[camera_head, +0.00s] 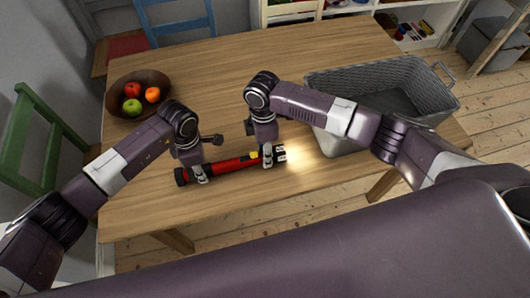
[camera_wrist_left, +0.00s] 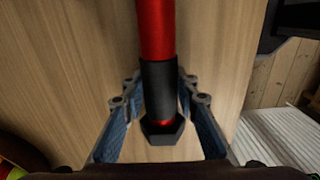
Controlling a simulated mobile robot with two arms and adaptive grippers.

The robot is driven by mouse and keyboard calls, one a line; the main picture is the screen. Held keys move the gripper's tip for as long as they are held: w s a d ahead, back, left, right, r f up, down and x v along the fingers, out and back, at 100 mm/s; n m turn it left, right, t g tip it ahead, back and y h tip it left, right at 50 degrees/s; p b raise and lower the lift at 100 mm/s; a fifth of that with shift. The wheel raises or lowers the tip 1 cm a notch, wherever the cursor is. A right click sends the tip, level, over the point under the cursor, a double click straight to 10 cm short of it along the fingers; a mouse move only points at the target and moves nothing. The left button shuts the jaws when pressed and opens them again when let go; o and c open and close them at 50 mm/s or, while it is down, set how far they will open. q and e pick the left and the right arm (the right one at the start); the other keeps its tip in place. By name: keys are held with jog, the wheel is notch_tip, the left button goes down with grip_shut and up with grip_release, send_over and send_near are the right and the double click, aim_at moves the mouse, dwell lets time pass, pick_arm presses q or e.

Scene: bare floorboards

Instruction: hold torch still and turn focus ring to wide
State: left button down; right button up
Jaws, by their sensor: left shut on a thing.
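A red torch (camera_head: 235,164) with black ends and a yellow part near its head lies on the wooden table. Its lit head points right and throws a bright glow on the tabletop. My left gripper (camera_head: 202,174) is shut on the torch's black rear grip. In the left wrist view the torch's red body (camera_wrist_left: 155,30) runs away between the fingers of my left gripper (camera_wrist_left: 160,80). My right gripper (camera_head: 272,158) is at the torch's head end, with its fingers around or beside the focus ring; the ring is mostly hidden, and whether the fingers touch it is unclear.
A brown bowl (camera_head: 118,97) with green, red and orange fruit stands at the table's left. A grey woven basket (camera_head: 440,98) stands at the right end. Blue (camera_head: 180,24) and green (camera_head: 62,122) chairs stand at the far and left sides. The tabletop (camera_head: 225,75) behind the torch is clear.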

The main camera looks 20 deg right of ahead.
jog(key=shift+g, duration=0.3)
jog(key=o, duration=1.2)
notch_tip(320, 180, up, 12)
jog(key=w, duration=0.1)
jog(key=shift+w, duration=0.25)
jog(key=shift+c, duration=0.2)
